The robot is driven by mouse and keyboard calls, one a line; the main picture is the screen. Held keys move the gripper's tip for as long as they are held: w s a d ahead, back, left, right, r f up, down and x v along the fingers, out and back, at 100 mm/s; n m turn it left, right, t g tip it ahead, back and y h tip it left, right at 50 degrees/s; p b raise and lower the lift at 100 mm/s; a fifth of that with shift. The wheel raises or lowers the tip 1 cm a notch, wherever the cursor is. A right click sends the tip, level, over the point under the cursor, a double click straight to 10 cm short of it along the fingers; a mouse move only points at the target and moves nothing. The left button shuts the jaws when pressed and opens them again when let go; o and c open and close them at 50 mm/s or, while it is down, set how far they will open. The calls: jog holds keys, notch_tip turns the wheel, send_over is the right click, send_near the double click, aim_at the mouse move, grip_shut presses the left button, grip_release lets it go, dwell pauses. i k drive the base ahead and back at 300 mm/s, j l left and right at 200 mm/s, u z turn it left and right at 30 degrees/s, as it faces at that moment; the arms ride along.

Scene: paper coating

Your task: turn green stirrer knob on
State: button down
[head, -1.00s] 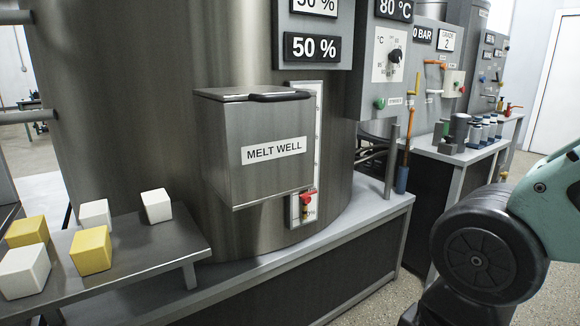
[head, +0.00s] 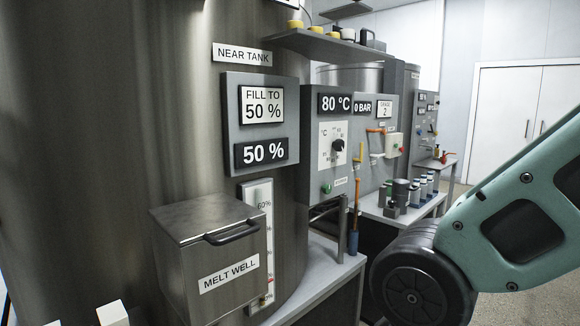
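The green stirrer knob (head: 327,188) is a small round green knob low on the grey control panel (head: 313,150), below the black temperature dial (head: 338,145). A small label (head: 341,181) sits to its right, too small to read. Whether the knob is on or off cannot be told. My teal arm comes in from the right edge, well to the right of the knob.
The near tank's melt well box (head: 215,265) juts out in front, left of the panel. An orange-handled tool (head: 357,190) stands upright just right of the knob. Bottles (head: 425,188) stand on the bench further right. A shelf (head: 330,45) hangs above the panel.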

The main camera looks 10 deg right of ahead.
aim_at(326, 190)
jog(key=i+l, duration=0.2)
jog(key=i, duration=0.35)
jog(key=i+l, duration=0.2)
jog(key=i, duration=0.35)
jog(key=z, duration=0.05)
